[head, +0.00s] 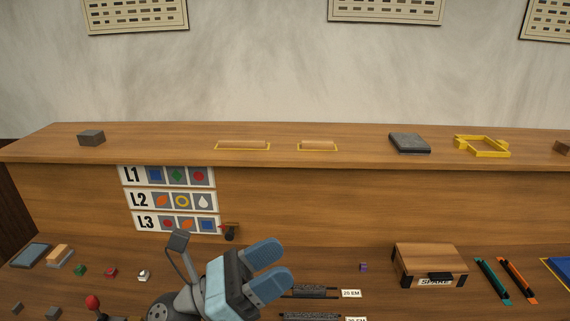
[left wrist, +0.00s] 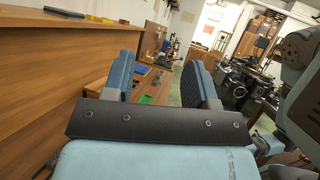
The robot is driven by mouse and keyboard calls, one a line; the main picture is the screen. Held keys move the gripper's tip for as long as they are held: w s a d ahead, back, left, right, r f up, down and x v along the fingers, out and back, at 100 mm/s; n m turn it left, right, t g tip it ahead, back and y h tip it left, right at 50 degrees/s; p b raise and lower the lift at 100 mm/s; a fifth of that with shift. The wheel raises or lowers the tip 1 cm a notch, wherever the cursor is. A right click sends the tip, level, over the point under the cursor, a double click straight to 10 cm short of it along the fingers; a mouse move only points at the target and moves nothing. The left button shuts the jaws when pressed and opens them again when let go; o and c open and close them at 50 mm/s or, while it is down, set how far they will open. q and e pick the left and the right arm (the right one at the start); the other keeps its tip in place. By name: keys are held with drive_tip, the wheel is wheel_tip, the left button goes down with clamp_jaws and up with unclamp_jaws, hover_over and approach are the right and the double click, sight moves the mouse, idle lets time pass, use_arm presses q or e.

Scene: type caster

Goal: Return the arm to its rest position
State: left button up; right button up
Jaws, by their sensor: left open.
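My left gripper (head: 268,272) is open, with two blue padded fingers, low in the middle of the head view above the lower bench. Its fingers point to the right and nothing is between them. In the left wrist view the gripper (left wrist: 160,80) also shows its two fingers apart, with the wooden bench and the room beyond. My right gripper is in neither view.
A wooden box (head: 430,262) with a label stands right of the gripper. Black type strips (head: 310,291) lie just beside the fingers. Several small coloured pieces sit at the left. The upper shelf (head: 290,132) holds a grey block (head: 91,137), a dark slab (head: 409,142) and a yellow frame (head: 482,146).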

use_arm(q)
drive_tip(key=w+a+f+n+t+y, duration=0.15)
drive_tip(key=a+n+t+y, duration=0.25)
drive_tip(key=n+t, duration=0.45)
drive_tip(key=w+a+n+t+y, duration=0.2)
drive_tip(key=a+n+t+y, duration=0.25)
drive_tip(key=n, duration=0.65)
drive_tip(key=a+f+n+g+y, duration=0.3)
drive_tip(key=a+f+n+y, duration=0.9)
drive_tip(key=n, duration=0.6)
drive_tip(key=s+a+f+n+g+y, duration=0.1)
drive_tip(key=s+a+f+n+g, duration=0.1)
drive_tip(key=s+f+n+g, duration=0.55)
drive_tip(key=s+a+f+n+g+y, duration=0.15)
drive_tip(key=s+f+g, duration=0.35)
drive_tip(key=s+f, duration=0.5)
drive_tip(key=w+d+f+t+h+p, duration=0.3)
drive_tip(key=d+t+p, duration=0.3)
drive_tip(key=t+p, duration=0.1)
drive_tip(key=shift+w+f+h+p, duration=0.3)
drive_tip(key=shift+f+h+p, duration=0.05)
drive_tip(key=shift+h, duration=0.05)
drive_tip(key=shift+d, duration=0.1)
